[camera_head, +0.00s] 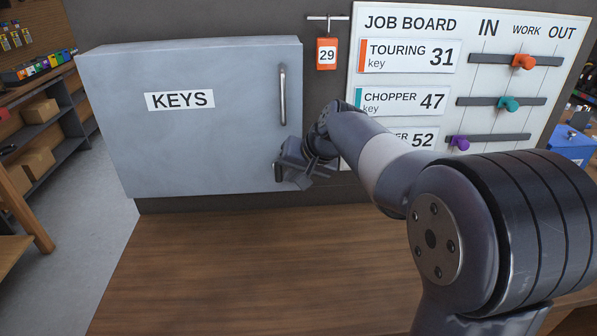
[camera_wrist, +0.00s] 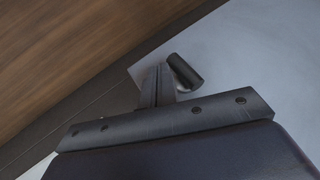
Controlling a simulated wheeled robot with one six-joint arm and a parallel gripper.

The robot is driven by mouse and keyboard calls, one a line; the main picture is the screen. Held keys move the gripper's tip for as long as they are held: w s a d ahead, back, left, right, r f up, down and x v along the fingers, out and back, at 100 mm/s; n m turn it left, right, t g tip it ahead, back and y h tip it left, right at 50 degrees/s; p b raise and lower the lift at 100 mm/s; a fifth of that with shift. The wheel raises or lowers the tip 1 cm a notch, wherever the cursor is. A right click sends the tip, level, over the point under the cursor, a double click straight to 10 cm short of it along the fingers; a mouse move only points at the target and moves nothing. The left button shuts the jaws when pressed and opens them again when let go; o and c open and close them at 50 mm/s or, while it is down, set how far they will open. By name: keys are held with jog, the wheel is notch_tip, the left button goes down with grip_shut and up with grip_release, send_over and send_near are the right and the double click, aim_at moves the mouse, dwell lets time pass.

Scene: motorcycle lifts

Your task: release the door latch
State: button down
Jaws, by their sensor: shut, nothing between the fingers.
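The grey key cabinet (camera_head: 190,140) has a door marked KEYS, which looks shut. The door latch is a small dark lever (camera_head: 279,172) near the door's lower right corner. In the wrist view it shows as a short dark cylinder (camera_wrist: 186,72) against the pale door. My gripper (camera_head: 290,178) is at the latch, partly hiding it. In the wrist view, my gripper's fingers (camera_wrist: 158,84) are shut together and empty, just left of the latch. I cannot tell whether they touch it.
A vertical metal handle (camera_head: 283,95) is on the door above the latch. A wooden bench (camera_head: 230,260) lies clear below the cabinet. An orange tag 29 (camera_head: 327,54) hangs on a hook to the right, beside the job board (camera_head: 410,24). Shelves with boxes (camera_head: 40,125) stand at left.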

jog(key=shift+f+b, duration=0.2)
jog(key=shift+b, duration=0.3)
jog(key=shift+f+m+y+b, duration=0.3)
jog(key=shift+y+b, duration=1)
jog(key=shift+b, duration=0.55)
jog(key=f+m+t+y+b, duration=0.1)
jog(key=y+b, duration=0.2)
jog(key=b, duration=0.4)
jog(key=a+m+t+y+b, duration=0.1)
jog(key=y+b, duration=0.3)
jog(key=b, duration=0.4)
jog(key=a+f+m+t+y+b, duration=0.1)
jog(key=m+t+y+b, duration=0.1)
jog(key=b, duration=0.5)
jog(key=shift+a+f+m+y, duration=0.15)
jog(key=shift+f+m+y, duration=0.25)
jog(key=shift+y, duration=0.4)
jog(key=shift+a+r+b, duration=0.1)
jog(key=shift+b, duration=0.25)
